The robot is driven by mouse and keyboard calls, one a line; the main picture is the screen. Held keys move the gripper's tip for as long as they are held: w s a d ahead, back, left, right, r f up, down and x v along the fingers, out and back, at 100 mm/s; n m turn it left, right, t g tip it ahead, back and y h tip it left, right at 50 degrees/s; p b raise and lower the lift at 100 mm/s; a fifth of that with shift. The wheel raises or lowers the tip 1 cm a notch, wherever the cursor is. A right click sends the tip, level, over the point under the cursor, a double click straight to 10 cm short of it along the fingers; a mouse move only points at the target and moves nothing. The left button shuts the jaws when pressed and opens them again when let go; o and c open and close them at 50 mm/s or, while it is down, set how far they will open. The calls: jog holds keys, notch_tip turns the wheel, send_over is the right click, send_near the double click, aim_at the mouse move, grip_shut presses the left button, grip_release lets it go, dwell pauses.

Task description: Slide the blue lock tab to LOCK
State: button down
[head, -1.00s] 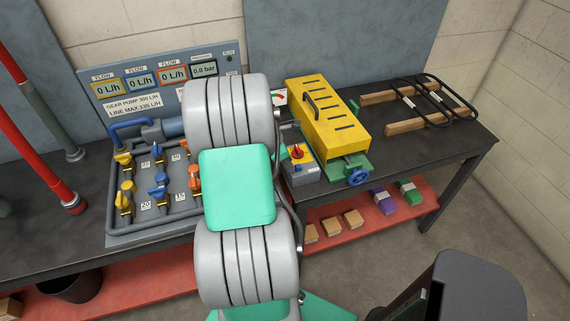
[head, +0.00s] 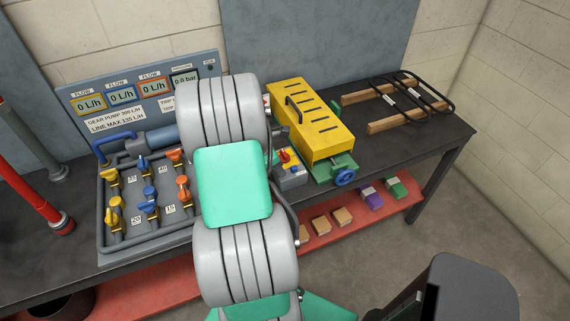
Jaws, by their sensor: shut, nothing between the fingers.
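A small grey switch box (head: 291,178) with a yellow plate and a red knob (head: 284,156) sits on the bench, just right of my arm. Its left part is hidden behind my arm. A tiny blue patch shows on the box near the knob, too small to tell whether it is the lock tab. No LOCK lettering can be read. My arm's grey and green links fill the middle of the head view. My gripper is hidden behind them, so its place relative to the box cannot be seen.
A yellow slotted cover (head: 312,120) over a green base with a blue handwheel (head: 345,177) stands close right of the box. A valve panel (head: 104,240) lies left of my arm. Wooden bars (head: 395,122) with black frames lie at the right. The bench between is clear.

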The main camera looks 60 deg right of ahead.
jog(key=w+a+b+v, duration=0.1)
jog(key=v, duration=0.9)
jog(key=shift+w+a, duration=0.15)
